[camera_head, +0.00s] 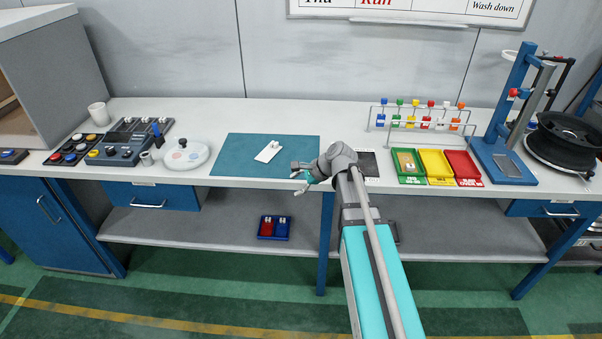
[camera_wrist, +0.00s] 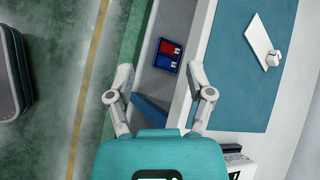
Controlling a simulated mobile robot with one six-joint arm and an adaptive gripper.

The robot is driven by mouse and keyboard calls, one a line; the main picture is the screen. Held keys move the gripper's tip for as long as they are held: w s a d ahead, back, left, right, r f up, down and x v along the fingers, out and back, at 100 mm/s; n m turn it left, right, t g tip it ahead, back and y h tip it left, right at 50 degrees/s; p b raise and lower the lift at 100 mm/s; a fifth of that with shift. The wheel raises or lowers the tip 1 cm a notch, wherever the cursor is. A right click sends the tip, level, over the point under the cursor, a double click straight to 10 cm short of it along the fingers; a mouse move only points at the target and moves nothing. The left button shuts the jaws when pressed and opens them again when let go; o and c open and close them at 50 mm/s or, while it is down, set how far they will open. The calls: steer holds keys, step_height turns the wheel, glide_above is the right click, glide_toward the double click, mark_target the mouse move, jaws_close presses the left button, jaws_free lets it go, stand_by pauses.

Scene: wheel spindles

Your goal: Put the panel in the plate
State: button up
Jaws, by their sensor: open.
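The panel (camera_head: 268,152) is a thin white rectangle with a small pale knob near one end. It lies on the teal mat, and in the wrist view the panel (camera_wrist: 258,34) is at the upper right. The likely plate (camera_head: 196,150) is white and round, with small coloured spots, left of the mat; it is not in the wrist view. My gripper (camera_head: 299,183) is open and empty near the bench's front edge, to the right of and nearer than the panel. In the wrist view my gripper (camera_wrist: 160,74) has its fingers spread, with the panel off to their right.
The teal mat (camera_head: 230,160) has bare room around the panel. Button boxes (camera_head: 120,153) stand left of the plate. Green, yellow (camera_head: 434,165) and red trays, a rack of coloured items (camera_head: 420,115) and a blue stand (camera_head: 510,110) are at right. A red and blue bin (camera_head: 273,228) sits on the lower shelf.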

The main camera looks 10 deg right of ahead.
steer(key=s+f+n+g+h+b, duration=0.2)
steer(key=s+f+n, duration=0.3)
steer(key=s+n, duration=0.3)
steer(key=s+f+n+g+h+b, duration=0.2)
steer(key=s+f+n+h+b, duration=0.2)
steer(key=s+n, duration=0.4)
step_height(320, 180, down, 3)
steer(key=shift+s+a+r+g+h, duration=0.2)
steer(key=shift+s+a+g+h, duration=0.1)
steer(key=shift+s+h, duration=0.45)
